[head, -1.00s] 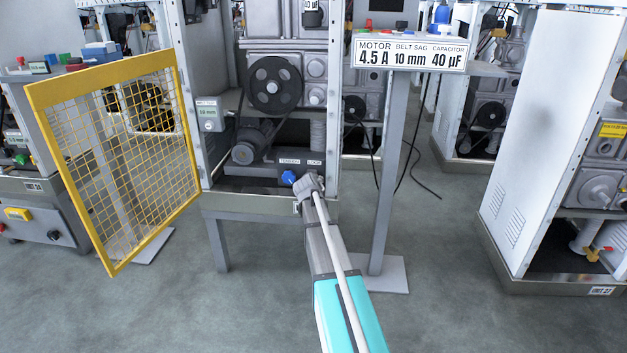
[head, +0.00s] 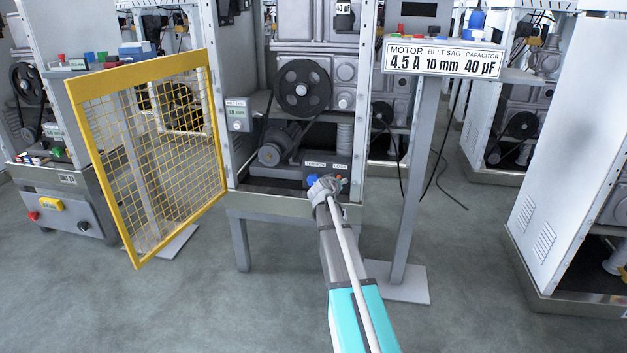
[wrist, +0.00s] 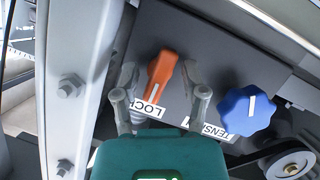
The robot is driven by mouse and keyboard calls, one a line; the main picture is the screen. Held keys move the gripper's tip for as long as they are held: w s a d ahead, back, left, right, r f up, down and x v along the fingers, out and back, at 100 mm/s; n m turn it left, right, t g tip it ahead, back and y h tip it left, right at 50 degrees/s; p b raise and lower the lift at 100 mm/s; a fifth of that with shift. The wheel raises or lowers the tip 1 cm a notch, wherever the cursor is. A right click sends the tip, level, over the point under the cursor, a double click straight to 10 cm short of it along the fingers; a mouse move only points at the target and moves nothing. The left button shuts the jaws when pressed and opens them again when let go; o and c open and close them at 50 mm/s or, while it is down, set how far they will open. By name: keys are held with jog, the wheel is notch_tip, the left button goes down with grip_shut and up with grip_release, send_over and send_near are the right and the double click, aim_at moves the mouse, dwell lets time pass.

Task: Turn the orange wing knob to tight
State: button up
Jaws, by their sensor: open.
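The orange wing knob (wrist: 162,76) is on the dark panel next to the LOCK label (wrist: 147,107) in the wrist view. Its wing points up and slightly right in that picture. My gripper (wrist: 159,80) is open, with one finger on each side of the knob. I cannot tell if either finger touches it. In the head view my gripper (head: 326,186) is at the low panel at the front of the machine and hides most of the knob area.
A blue lobed knob (wrist: 247,112) is beside the right finger, near the TENSION label. A pale metal post (wrist: 80,80) stands left of the panel. A pulley (wrist: 291,165) is at the lower right. The yellow mesh door (head: 150,150) hangs open at left. A sign (head: 443,60) stands at right.

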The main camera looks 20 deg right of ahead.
jog(key=n+h+b, duration=0.1)
jog(key=n, duration=0.1)
jog(key=n+h+b, duration=0.1)
jog(key=n, duration=0.1)
jog(key=shift+a+f+n+g+h+b, duration=0.1)
jog(key=shift+f+n+g+h+b, duration=0.1)
jog(key=shift+n+g+h+b, duration=0.15)
jog(key=n+h+b, duration=0.1)
jog(key=n+b, duration=0.1)
jog(key=n+h+b, duration=0.1)
jog(key=n+b, duration=0.1)
jog(key=n, duration=0.1)
jog(key=shift+h, duration=0.25)
jog(key=v, duration=1.4)
jog(key=s+a+r+m+g+y+p, duration=0.2)
jog(key=s+r+p, duration=0.4)
jog(key=p, duration=0.8)
jog(key=s+a+r+m+g+y+p, duration=0.3)
jog(key=r+p, duration=0.7)
jog(key=p, duration=0.5)
jog(key=shift+s+a+r+y, duration=0.3)
jog(key=shift+s+a+y, duration=0.3)
jog(key=shift+s, duration=0.75)
jog(key=shift+f, duration=0.1)
